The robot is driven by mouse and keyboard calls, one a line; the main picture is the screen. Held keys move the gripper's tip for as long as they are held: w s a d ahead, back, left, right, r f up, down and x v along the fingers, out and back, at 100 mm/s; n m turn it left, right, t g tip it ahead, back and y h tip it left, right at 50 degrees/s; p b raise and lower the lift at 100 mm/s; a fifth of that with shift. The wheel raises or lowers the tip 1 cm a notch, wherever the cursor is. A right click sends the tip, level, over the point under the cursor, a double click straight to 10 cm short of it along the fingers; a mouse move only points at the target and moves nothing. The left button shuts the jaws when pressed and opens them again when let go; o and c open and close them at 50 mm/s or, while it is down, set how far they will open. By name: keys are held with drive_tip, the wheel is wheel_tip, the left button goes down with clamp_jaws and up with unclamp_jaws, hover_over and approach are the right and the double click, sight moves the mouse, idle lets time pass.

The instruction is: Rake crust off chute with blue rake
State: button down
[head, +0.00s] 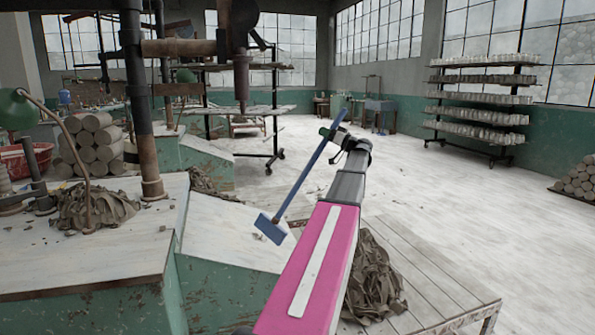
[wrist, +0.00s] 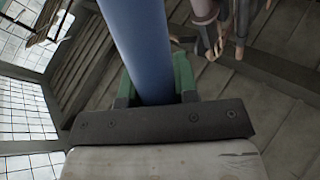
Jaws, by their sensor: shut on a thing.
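The blue rake (head: 298,185) slants down from my gripper (head: 335,137), its flat blue head (head: 271,229) low over the right part of the sloped white chute (head: 218,232). I cannot tell whether the head touches the chute. In the wrist view my gripper (wrist: 154,88) has its green fingers on both sides of the blue handle (wrist: 138,40), shut on it. A grey-brown heap of clay trimmings (head: 205,182) lies at the chute's upper end, and a few small crumbs dot its surface. My pink arm hides part of the chute's lower right side.
A larger trimmings heap (head: 92,206) lies on the left worktop (head: 95,260) beside a dark post (head: 143,110). More trimmings (head: 372,280) lie on a slatted wooden platform (head: 440,280) at right. A wheeled shelf (head: 480,93) stands far back right. Open floor (head: 450,200) lies between.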

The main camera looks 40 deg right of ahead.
idle(0.6)
drive_tip(key=w+a+n+h, duration=0.1)
drive_tip(key=w+a+n, duration=0.2)
drive_tip(key=w+a, duration=0.45)
wheel_tip(320, 180, down, 6)
drive_tip(key=w+a, duration=0.2)
drive_tip(key=shift+a+r, duration=0.15)
drive_tip(key=shift+r, duration=0.1)
idle(0.3)
drive_tip(key=shift+w+a+f, duration=0.1)
drive_tip(key=shift+a+f, duration=0.15)
drive_tip(key=shift+f, duration=0.3)
idle(0.6)
drive_tip(key=shift+r, duration=0.1)
